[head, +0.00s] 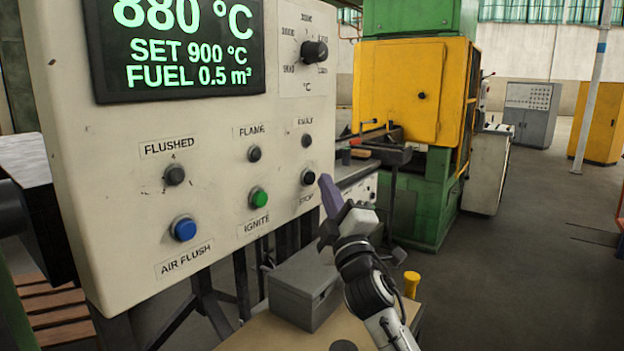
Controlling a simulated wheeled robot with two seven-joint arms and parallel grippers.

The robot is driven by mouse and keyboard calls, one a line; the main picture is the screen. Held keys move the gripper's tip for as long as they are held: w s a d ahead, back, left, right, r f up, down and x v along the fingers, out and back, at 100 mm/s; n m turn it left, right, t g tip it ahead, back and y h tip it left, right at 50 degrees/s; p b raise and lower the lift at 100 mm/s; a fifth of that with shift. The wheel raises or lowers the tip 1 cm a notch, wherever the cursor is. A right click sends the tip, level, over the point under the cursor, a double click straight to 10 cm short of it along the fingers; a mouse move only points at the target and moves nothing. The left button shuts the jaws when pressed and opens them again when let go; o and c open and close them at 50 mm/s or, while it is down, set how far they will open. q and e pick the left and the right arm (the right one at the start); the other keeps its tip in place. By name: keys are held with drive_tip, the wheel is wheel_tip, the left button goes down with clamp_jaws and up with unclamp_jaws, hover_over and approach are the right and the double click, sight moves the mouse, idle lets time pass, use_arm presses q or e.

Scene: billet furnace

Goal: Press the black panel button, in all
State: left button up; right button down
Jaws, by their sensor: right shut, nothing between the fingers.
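The black button (308,176) sits at the lower right of the cream control panel (110,215), above the label STOP. My right gripper (327,190) is shut and empty, with its purple fingers pointing up just right of the button in the picture. A narrow strip of panel shows between the button and the fingertips. How far the fingertips stand out from the panel is hard to tell. My left gripper is not in view.
A green button (258,198) and a blue button (184,228) sit left of the black one. Dark lamps and a knob (314,51) are above. A grey box (305,288) stands below the panel. A yellow-green machine (400,90) stands behind; open floor lies right.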

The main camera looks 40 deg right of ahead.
drive_tip(key=shift+s+d+p, duration=0.2)
drive_tip(key=shift+s+d, duration=0.05)
drive_tip(key=shift+s, duration=0.55)
drive_tip(key=shift+s+d+p, duration=0.2)
drive_tip(key=shift+s+p, duration=0.05)
drive_tip(key=shift+s, duration=0.55)
drive_tip(key=shift+s+d+p, duration=0.2)
drive_tip(key=shift+s+d, duration=0.05)
drive_tip(key=shift+s, duration=0.55)
